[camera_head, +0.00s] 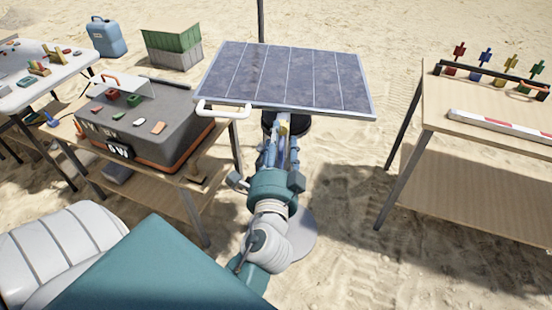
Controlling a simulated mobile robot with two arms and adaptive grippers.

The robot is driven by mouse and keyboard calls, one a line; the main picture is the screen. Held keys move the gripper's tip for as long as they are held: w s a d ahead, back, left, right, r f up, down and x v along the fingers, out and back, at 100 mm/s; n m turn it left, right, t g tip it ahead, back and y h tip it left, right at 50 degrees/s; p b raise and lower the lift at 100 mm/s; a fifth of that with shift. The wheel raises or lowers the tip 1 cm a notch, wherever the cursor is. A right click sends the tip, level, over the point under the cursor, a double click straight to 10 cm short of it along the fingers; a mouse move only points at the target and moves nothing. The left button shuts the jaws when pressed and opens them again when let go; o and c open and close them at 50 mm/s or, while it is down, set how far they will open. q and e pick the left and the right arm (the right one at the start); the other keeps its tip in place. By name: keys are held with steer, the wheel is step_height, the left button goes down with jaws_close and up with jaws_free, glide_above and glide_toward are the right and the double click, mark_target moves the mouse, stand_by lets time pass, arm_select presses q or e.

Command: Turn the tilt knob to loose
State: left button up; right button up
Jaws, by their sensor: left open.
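A solar panel (285,78) with a pale frame stands tilted on a stand in the middle of the view. A white handle (223,109) sticks out at its lower left corner. My left gripper (281,146) reaches up from below to just under the panel's lower edge, with its fingers apart. A small yellowish part (283,129) shows between and beyond the fingertips, and dark parts of the mount show around it. I cannot make out the tilt knob for certain, nor whether the fingers touch anything. My right gripper is not in view.
A wooden table (187,181) at left carries a grey case (150,128). A wooden table (430,120) at right holds coloured figures and a red-white bar (500,127). A white table (50,88) stands far left. Open sand lies between the stand and the right table.

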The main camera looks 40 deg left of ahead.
arm_select(q)
steer(key=v, duration=0.9)
steer(key=shift+s, duration=0.15)
steer(key=w+d+f+m+g+h, duration=0.1)
steer(key=d+f+g+h, duration=0.2)
steer(key=f, duration=0.9)
steer(key=w+d+f+m+h, duration=0.1)
steer(key=d+f+h, duration=0.3)
steer(key=f, duration=0.8)
steer(key=s+d+f+n+g+h, duration=0.1)
steer(key=s+d+f+g, duration=0.15)
steer(key=f, duration=0.65)
steer(key=s+d+f+g, duration=0.15)
steer(key=s+f, duration=0.25)
steer(key=f, duration=0.5)
steer(key=s+a+f+n+g+h, duration=0.1)
steer(key=s+f+n+g, duration=0.25)
steer(key=s+f, duration=1)
steer(key=s+a+f+n+g, duration=0.2)
steer(key=s+a+f, duration=0.1)
steer(key=s+f, duration=0.2)
steer(key=s+a+f+n+g, duration=0.2)
steer(key=s+a+f, duration=0.2)
steer(key=s, duration=0.5)
steer(key=shift+s+f, duration=0.3)
steer(key=shift+f, duration=0.1)
